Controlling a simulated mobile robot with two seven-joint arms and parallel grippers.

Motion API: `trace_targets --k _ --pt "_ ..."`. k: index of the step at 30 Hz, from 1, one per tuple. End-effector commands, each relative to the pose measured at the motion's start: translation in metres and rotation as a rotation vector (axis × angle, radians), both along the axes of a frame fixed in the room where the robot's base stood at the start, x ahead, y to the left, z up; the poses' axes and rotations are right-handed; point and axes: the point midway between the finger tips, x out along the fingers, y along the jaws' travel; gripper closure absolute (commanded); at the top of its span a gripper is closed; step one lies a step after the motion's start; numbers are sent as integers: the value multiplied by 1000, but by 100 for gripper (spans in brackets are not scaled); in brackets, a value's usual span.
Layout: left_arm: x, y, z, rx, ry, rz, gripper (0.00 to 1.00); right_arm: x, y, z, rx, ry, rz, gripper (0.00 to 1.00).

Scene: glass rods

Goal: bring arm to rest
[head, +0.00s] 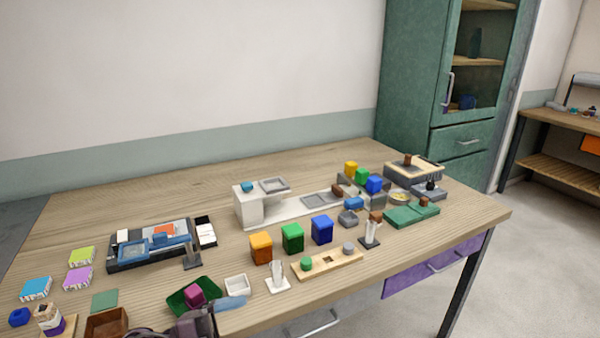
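A dark grey part of what looks like my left gripper (195,325) shows at the bottom edge, over the table's front edge. Its fingers are not clear, so I cannot tell whether it is open or shut. A pale blue piece (231,303) lies just right of it; I cannot tell whether they touch. My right gripper is not in view. A white stand with clear upright pieces (277,277) is on the table near the front. A similar dark-based stand (370,235) is further right, and a dark stand (192,258) is to the left.
The wooden table (130,195) is crowded along its front, with orange (261,247), green (292,238) and blue (322,230) containers, a wooden rack (328,264) and a dark green tray (178,301). Its back left is clear. A green cabinet (410,95) stands behind at right.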

Motion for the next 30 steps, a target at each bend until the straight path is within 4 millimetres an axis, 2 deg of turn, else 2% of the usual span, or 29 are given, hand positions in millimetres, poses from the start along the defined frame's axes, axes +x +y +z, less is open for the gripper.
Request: trace_targets --k 5,8,11,16,21,25,27,30 --pt "5 30 -18 -216 147 331 9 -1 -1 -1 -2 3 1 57" --pt "5 55 -38 -294 253 527 9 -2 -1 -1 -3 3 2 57" --pt "-3 84 -67 -346 383 731 9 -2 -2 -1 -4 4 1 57" --pt "-37 132 -130 -364 643 1049 9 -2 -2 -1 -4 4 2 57" --pt "-92 163 -190 -327 916 1277 9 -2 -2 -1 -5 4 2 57" --pt "-127 172 -217 -296 1067 1367 9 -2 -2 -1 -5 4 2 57" --pt "-139 175 -226 -284 1115 1390 9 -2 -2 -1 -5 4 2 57" --pt "-147 176 -231 -276 1150 1405 9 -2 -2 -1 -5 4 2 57"
